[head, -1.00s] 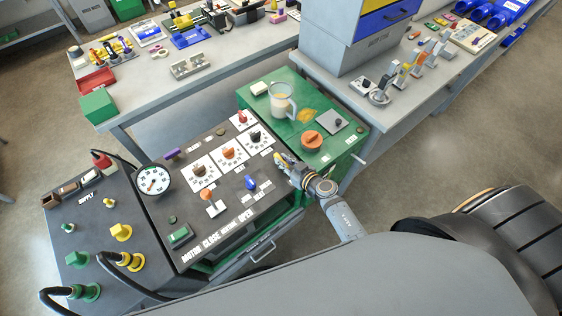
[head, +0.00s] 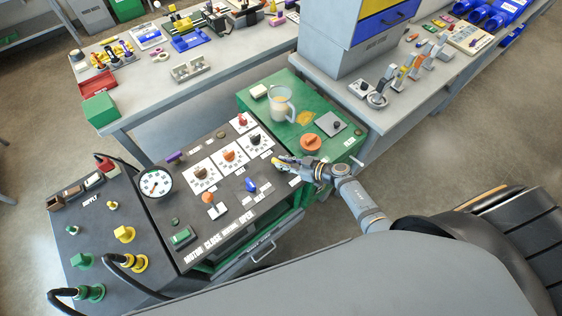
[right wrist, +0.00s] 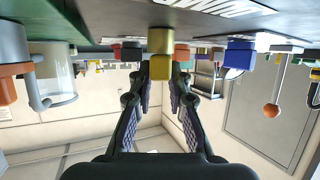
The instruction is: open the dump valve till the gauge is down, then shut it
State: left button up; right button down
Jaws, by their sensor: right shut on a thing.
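My right gripper (head: 282,161) reaches to the right edge of the dark control panel (head: 225,217). In the right wrist view its two fingers (right wrist: 160,84) are shut on a yellow knob (right wrist: 160,53), which I take to be the dump valve. In the head view the gripper mostly hides that knob. The round white pressure gauge (head: 155,183) stands at the panel's left side. Its dark needle shows, but the reading is too small to tell. My left gripper is not in view.
The panel also carries orange and red knobs, a blue knob (head: 251,185) and a green button (head: 182,236). A clear jug (head: 281,104) and an orange knob (head: 310,143) are on the green cart top (head: 262,118). Grey benches stand behind.

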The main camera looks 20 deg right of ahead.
jog(key=shift+f+n+g+y, duration=0.15)
jog(key=shift+n+g+y, duration=0.25)
jog(key=shift+n+g, duration=0.1)
jog(key=shift+s, duration=0.15)
jog(key=c, duration=1.3)
grip_release()
jog(key=v, duration=1.1)
jog(key=shift+d+r, duration=0.3)
jog(key=shift+d, duration=0.1)
